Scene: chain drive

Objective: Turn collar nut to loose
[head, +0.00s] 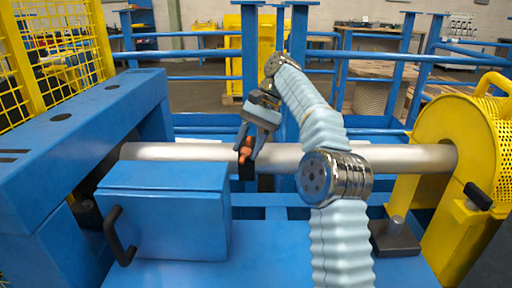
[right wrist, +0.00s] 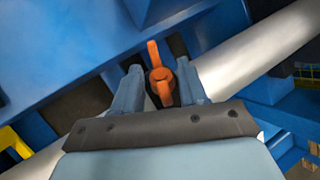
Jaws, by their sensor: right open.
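An orange two-armed nut (head: 246,150), which I take as the collar nut, sits on a dark collar (head: 246,172) around the long silver shaft (head: 390,158). In the right wrist view the nut (right wrist: 160,75) shows a round middle, one arm pointing up and one pointing down. My right gripper (head: 254,140) is over the nut from above. Its two fingers (right wrist: 158,88) are open, one on each side of the nut, with a visible gap to the left finger; contact on the right cannot be told. My left gripper is not in view.
A blue box (head: 165,215) with a black handle stands in front of the shaft at left. A blue beam (head: 70,130) is at far left. A yellow guard (head: 440,130) covers the shaft's right end. Blue rails (head: 390,55) run behind.

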